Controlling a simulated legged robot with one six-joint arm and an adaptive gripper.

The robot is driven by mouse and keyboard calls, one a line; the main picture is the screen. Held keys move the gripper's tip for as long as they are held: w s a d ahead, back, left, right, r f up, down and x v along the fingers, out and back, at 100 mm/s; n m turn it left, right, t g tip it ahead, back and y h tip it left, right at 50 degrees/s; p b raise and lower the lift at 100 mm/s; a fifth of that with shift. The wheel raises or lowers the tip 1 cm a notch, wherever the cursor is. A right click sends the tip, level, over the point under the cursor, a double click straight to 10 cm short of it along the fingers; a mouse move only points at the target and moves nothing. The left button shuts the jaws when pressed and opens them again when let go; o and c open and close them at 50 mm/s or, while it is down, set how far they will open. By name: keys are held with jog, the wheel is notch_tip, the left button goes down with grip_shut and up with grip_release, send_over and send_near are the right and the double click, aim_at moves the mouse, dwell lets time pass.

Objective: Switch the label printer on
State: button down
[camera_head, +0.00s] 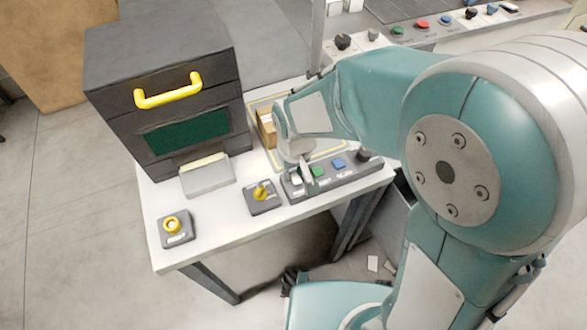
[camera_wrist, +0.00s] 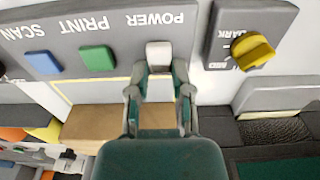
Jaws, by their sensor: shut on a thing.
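The label printer (camera_head: 165,100) is a dark box with a yellow handle and a green window, on the white table at the left in the head view. A grey control strip (camera_head: 335,178) lies along the table's front edge, with a green PRINT button (camera_wrist: 97,59) and a blue SCAN button (camera_wrist: 43,62). The white POWER switch (camera_wrist: 159,53) is at the strip's end, its label upside down in the wrist view. My gripper (camera_wrist: 159,80) is at this switch, its fingers shut on it from either side. In the head view my gripper (camera_head: 298,160) partly hides the switch.
A yellow DARK knob (camera_wrist: 253,51) sits on a separate block beside the POWER switch. A yellow round button (camera_head: 173,225) is at the table's front left corner. A brown box (camera_head: 266,127) stands behind my gripper. More controls (camera_head: 422,26) line another bench.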

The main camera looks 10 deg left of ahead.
jog(key=shift+s+d+t+y, duration=0.1)
jog(key=shift+s+t+y, duration=0.1)
jog(key=shift+t+y, duration=0.3)
jog(key=shift+s+d+t+y, duration=0.1)
jog(key=shift+s+t+y, duration=0.1)
jog(key=shift+t, duration=0.5)
jog(key=c, duration=0.5)
grip_release()
jog(key=shift+w, duration=0.1)
jog(key=shift+r, duration=0.2)
jog(key=shift+r, duration=0.35)
jog(key=v, duration=1.1)
jog(key=shift+f, duration=0.1)
